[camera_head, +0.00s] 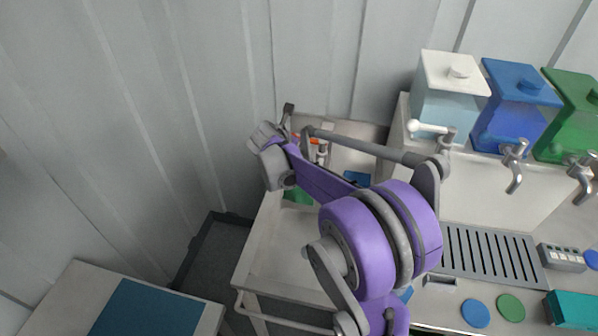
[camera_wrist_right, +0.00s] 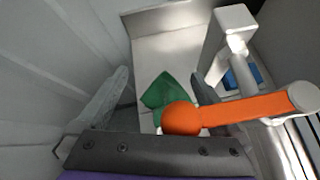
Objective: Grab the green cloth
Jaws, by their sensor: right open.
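The green cloth (camera_wrist_right: 160,90) lies crumpled on the light counter, in the middle of the right wrist view. In the head view only a small green patch of it (camera_head: 298,196) shows beneath my right arm. My right gripper (camera_wrist_right: 160,76) is open and empty, with one finger to each side of the cloth in the wrist view. The gap between fingers and cloth cannot be judged. An orange tap handle (camera_wrist_right: 185,118) hides the cloth's lower right part. My left gripper is not in view.
A white tap (camera_wrist_right: 228,40) stands close to my right finger, with a blue item (camera_wrist_right: 242,74) behind it. White, blue (camera_head: 520,100) and green dispensers with metal taps stand at right. The corrugated wall is close on the left. A drain grate (camera_head: 490,255) lies in the counter.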

